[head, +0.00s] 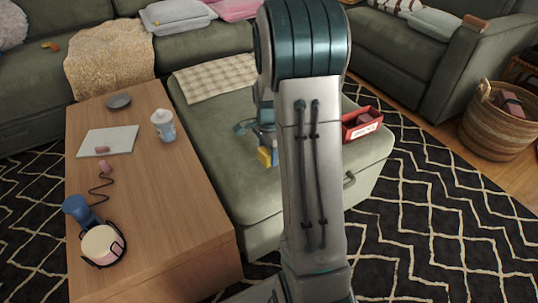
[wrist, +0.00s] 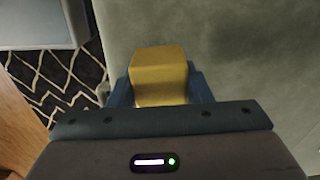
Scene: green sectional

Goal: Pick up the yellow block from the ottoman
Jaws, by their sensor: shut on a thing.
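The yellow block (head: 265,156) shows in the head view at the tip of my gripper (head: 262,144), partly hidden by my arm. In the wrist view the block (wrist: 159,75) sits between the two blue fingers of my gripper (wrist: 160,88), which are shut on its sides. The grey-green ottoman (head: 240,190) is beneath and behind the block, and its surface (wrist: 250,50) fills the right of the wrist view. I cannot tell whether the block touches the ottoman.
A red box (head: 350,130) stands on the ottoman, right of my arm. A wicker basket (head: 487,125) stands far right.

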